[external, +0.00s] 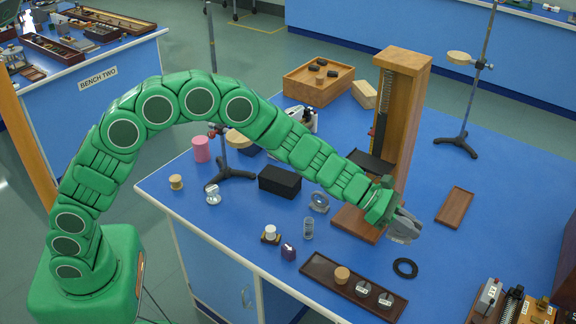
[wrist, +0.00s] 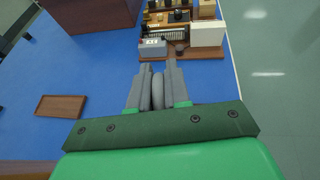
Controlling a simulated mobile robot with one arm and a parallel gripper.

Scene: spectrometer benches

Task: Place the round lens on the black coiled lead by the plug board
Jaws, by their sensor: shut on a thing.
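My gripper (external: 403,232) is above the right front part of the blue bench. In the wrist view my gripper (wrist: 154,80) is shut on a grey rounded thing (wrist: 158,92), seen edge-on between the fingers, which looks like the round lens. In the external view the fingers mostly hide it. The black coiled lead (external: 405,268) lies flat as a ring on the bench, below my gripper in the picture. A wooden board with fittings (external: 524,311), perhaps the plug board, is at the lower right. It also shows in the wrist view (wrist: 182,54). I cannot make out the lead there.
A long dark wooden tray (external: 318,267) with a cork and labelled discs lies left of the lead. A tall wooden stand (external: 412,75) rises behind my gripper. A flat brown tray (external: 455,207) lies to the right. Small glass and metal items stand to the left.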

